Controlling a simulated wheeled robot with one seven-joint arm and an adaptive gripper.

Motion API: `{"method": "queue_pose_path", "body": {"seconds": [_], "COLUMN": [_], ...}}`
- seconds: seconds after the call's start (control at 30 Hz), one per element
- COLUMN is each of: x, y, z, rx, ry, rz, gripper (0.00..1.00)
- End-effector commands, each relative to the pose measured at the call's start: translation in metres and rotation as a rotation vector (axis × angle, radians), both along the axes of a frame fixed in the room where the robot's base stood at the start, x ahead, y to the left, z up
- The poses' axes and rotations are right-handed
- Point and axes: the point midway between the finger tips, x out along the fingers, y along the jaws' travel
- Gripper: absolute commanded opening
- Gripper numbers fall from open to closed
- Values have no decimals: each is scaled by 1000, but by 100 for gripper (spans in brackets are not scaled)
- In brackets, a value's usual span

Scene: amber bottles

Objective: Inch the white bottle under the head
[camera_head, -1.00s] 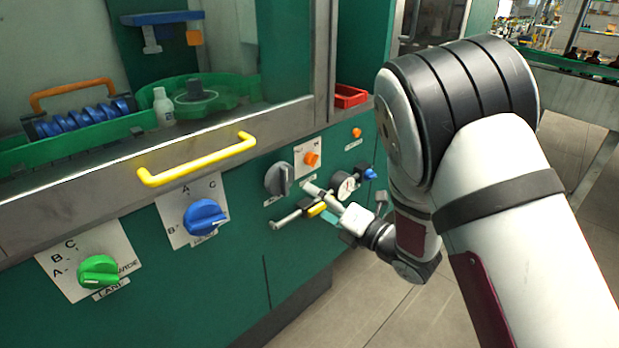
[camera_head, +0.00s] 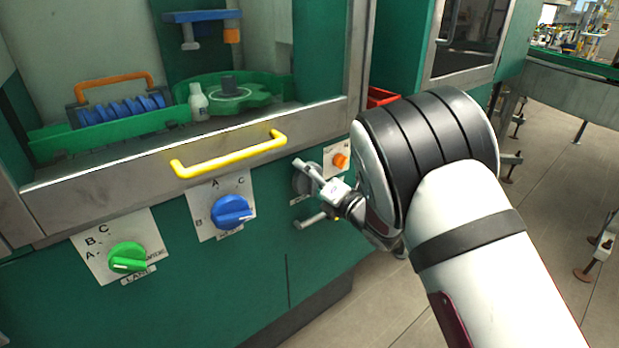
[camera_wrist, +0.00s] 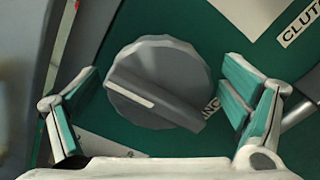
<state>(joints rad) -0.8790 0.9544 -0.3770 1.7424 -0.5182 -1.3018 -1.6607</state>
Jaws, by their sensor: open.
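The small white bottle (camera_head: 198,102) stands upright inside the machine, between the blue feed screw (camera_head: 122,108) and the green star wheel (camera_head: 268,90). The blue head (camera_head: 195,16), with an orange part, hangs above and behind it. My gripper (camera_head: 306,196) is outside, at the front panel by the grey knob (camera_head: 301,181), which it partly hides. In the wrist view my gripper (camera_wrist: 160,84) is open, its fingers on either side of the ribbed grey knob (camera_wrist: 150,72). A gap shows on the left; I cannot tell whether the right finger touches.
A yellow handle (camera_head: 228,155) sticks out above the panel. A blue knob (camera_head: 232,211) and a green knob (camera_head: 128,257) are to the left, and an orange knob (camera_head: 341,160) is close to my gripper. A "CLUTCH" label (camera_wrist: 298,24) shows at the upper right of the wrist view.

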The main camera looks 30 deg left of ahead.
Motion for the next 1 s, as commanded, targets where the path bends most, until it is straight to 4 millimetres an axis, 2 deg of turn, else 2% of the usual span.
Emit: {"method": "queue_pose_path", "body": {"seconds": [0.3,0.5,0.53,1.0], "x": [1,1,1,2], "y": [3,2,2,2], "z": [0,0,0,-1], "rx": [1,0,0,33], "ry": [0,0,0,83], "rz": [1,0,0,-1], "gripper": [92,47,43,43]}}
